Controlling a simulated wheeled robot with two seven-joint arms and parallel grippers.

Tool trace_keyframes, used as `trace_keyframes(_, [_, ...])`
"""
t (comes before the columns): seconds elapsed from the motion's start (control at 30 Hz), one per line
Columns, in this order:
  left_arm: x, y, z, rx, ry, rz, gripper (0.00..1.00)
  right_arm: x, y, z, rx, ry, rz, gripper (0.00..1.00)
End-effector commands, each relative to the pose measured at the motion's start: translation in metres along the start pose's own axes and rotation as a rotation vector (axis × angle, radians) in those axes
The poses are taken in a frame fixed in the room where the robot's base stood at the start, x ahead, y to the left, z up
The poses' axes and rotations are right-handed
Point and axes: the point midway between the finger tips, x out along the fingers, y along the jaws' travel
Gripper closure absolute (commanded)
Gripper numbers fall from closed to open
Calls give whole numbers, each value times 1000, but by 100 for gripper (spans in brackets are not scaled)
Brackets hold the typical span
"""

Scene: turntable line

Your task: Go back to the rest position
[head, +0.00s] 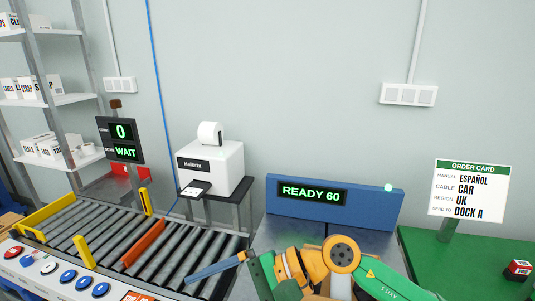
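My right arm comes in from the lower right, with a green link and orange joints. Its end, the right gripper (264,275), is at the bottom middle, in front of the blue station. My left gripper is not in view. The blue station (388,212) shows "READY 60" on its display (312,194).
A roller conveyor (90,232) with yellow and orange guides fills the left. A printer (212,168) stands behind. An order card (468,190) stands on the green table (480,272). Shelves (60,100) are far left.

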Motion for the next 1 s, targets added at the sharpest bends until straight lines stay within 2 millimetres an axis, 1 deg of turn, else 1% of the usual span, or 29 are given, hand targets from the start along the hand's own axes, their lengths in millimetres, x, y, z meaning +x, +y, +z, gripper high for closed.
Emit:
trace_keyframes(0.03, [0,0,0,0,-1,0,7,9,-20,30,203,-185,-179,0])
trace_keyframes(0.07, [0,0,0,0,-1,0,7,3,-40,47,376,-320,-315,0])
trace_keyframes(0.1, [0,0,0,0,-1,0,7,-16,-66,56,640,-511,-497,0])
trace_keyframes(0.13, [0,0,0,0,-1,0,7,-38,-83,51,855,-655,-630,0])
trace_keyframes(0.17, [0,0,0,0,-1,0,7,-62,-93,36,1076,-799,-759,0])
trace_keyframes(0.2, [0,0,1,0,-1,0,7,-94,-94,5,1363,-983,-920,0])
trace_keyframes(0.23, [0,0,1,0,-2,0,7,-113,-87,-21,1551,-1101,-1026,0])
trace_keyframes(0.27, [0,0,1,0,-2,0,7,-128,-74,-46,1722,-1211,-1123,0])
trace_keyframes(0.3, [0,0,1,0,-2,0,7,-143,-50,-79,1929,-1344,-1248,0])
trace_keyframes(0.37, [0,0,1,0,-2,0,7,-155,-3,-120,2199,-1524,-1432,0])
trace_keyframes(0.4, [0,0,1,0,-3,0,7,-158,31,-140,-2187,1520,1443,0])
trace_keyframes(0.47, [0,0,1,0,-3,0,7,-158,82,-160,-1967,1375,1342,0])
trace_keyframes(0.5, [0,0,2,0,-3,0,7,-156,112,-168,-1839,1294,1290,0])
trace_keyframes(0.53, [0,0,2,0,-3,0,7,-153,134,-171,-1753,1240,1256,0])
trace_keyframes(0.57, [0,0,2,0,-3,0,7,-151,154,-173,-1671,1189,1227,0])
trace_keyframes(0.6, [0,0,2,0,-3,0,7,-147,180,-173,-1570,1126,1194,0])
trace_keyframes(0.67, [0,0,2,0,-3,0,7,-141,214,-169,-1432,1042,1150,0])
trace_keyframes(0.7, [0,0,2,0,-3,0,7,-137,235,-165,-1347,990,1127,0])
trace_keyframes(0.77, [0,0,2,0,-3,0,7,-130,265,-156,-1226,917,1095,0])
trace_keyframes(0.8, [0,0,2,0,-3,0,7,-127,283,-149,-1149,872,1078,0])
trace_keyframes(0.87, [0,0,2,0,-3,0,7,-122,308,-137,-1041,807,1055,0])
trace_keyframes(0.9, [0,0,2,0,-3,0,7,-118,324,-128,-970,764,1043,0])
trace_keyframes(0.97, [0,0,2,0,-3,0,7,-113,346,-114,-868,703,1026,0])
trace_keyframes(1.0, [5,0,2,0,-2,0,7,-105,355,-132,-875,699,1031,0])
